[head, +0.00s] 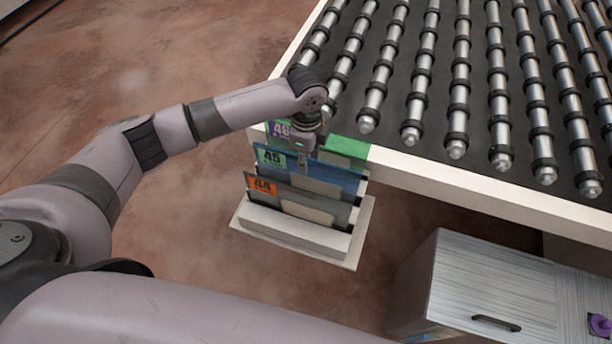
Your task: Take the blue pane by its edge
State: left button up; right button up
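The blue pane (342,180) stands upright in a pale rack (290,232) and carries a green label marked 45. It is the middle one of three panes. My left gripper (304,168) points down at the top edge of the blue pane and covers part of it. Its fingertips are small and partly lost against the panes. I cannot tell whether they are apart or closed, or whether they touch the pane. My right gripper is out of the picture.
A grey pane (335,212) labelled 44 stands in front of the blue one, a green pane (345,147) labelled 46 behind it. A roller table (480,185) borders the rack at the back right. A cabinet (480,285) stands lower right. Open floor lies left.

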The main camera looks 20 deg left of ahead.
aim_at(306, 179)
pick_arm(q)
notch_tip(306, 179, down, 4)
jog(key=shift+f+p, duration=0.1)
jog(key=shift+p, duration=0.45)
jog(key=shift+s, duration=0.1)
jog(key=shift+c, duration=0.4)
grip_shut()
